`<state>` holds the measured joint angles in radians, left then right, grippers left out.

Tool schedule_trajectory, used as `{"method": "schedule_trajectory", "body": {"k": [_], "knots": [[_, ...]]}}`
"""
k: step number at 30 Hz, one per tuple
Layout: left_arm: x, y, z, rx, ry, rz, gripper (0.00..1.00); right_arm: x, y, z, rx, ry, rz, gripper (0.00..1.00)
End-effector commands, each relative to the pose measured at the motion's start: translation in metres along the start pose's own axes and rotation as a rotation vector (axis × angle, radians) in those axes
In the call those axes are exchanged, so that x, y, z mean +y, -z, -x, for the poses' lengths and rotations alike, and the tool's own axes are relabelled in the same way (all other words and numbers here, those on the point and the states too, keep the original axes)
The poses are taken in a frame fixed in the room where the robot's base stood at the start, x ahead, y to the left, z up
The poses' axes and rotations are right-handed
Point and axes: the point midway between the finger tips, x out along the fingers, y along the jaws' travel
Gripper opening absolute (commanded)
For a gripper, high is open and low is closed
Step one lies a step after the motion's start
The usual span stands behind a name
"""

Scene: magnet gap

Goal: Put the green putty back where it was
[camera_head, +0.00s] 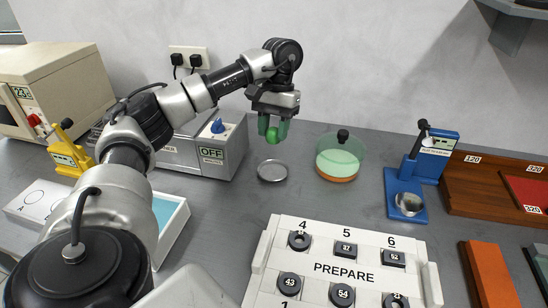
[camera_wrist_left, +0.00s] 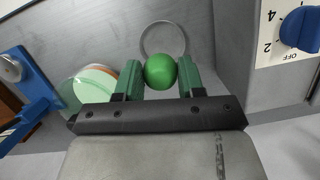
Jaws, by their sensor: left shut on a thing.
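The green putty (camera_head: 272,134) is a small round ball. My left gripper (camera_head: 273,127) is shut on it and holds it in the air above the counter. In the left wrist view the putty (camera_wrist_left: 160,71) sits between the two green fingertips (camera_wrist_left: 160,80). A small shallow round metal dish (camera_head: 272,171) stands empty on the counter below the gripper; in the left wrist view its rim (camera_wrist_left: 162,22) shows just beyond the putty. My right gripper is not in view.
A covered round dish (camera_head: 340,157) with a black knob stands right of the metal dish. A grey box with a blue knob and an OFF label (camera_head: 212,154) stands left. A blue stand (camera_head: 408,185) is at right. A white PREPARE tray (camera_head: 343,266) lies in front.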

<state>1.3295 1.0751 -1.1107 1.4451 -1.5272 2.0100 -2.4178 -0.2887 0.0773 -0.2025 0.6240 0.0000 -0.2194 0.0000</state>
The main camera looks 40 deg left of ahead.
Motion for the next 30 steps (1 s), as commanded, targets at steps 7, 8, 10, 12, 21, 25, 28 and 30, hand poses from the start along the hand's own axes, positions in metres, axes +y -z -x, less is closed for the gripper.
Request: {"method": "schedule_trajectory", "body": {"k": [7,8,10,12,21,25,28,30], "knots": [[0.000,0.012,-0.044,-0.006,0.001,-0.001,0.20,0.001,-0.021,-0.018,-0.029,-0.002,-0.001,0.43],[0.000,0.013,-0.048,-0.006,0.001,-0.001,0.20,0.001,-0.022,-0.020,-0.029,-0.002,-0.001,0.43],[0.000,0.015,-0.054,-0.004,0.002,0.000,0.20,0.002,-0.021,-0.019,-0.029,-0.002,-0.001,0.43],[0.000,0.016,-0.058,-0.002,0.001,0.001,0.20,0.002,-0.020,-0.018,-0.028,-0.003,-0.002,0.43],[-0.001,0.025,-0.092,-0.004,0.002,0.000,0.20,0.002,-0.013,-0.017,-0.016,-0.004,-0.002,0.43],[-0.001,0.027,-0.096,0.000,0.001,-0.001,0.20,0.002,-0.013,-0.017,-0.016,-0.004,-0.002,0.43],[-0.001,0.027,-0.096,0.000,0.001,0.000,0.20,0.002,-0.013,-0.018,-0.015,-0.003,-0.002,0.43],[-0.001,0.027,-0.097,-0.001,0.001,0.000,0.20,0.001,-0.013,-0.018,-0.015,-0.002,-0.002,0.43]]}}
